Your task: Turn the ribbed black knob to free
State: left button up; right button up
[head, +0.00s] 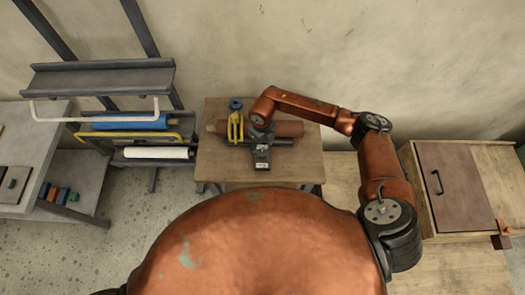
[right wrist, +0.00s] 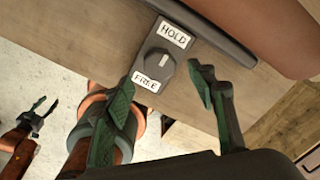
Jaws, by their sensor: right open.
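The black knob (right wrist: 160,65) shows in the right wrist view on a dark plate on a wooden face. A HOLD label (right wrist: 174,33) is on one side of it and a FREE label (right wrist: 147,82) on the other. I cannot tell for sure which label its pointer faces. My right gripper (right wrist: 165,92) is open, its green-padded fingers on either side of the knob's picture, with no clear contact. My left gripper (right wrist: 46,106) shows small in the right wrist view, fingers apart and empty.
A brown roll (head: 289,129) lies across the wooden table (head: 228,172), with a yellow bracket (head: 235,127) and a blue knob (head: 236,104) near its left end. A rack with a blue roll (head: 130,122) and a white roll (head: 156,153) stands left. A cabinet (head: 455,188) stands right.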

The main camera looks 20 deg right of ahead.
aim_at(262, 153)
jog(key=shift+f, duration=2.35)
jog(key=c, duration=1.2)
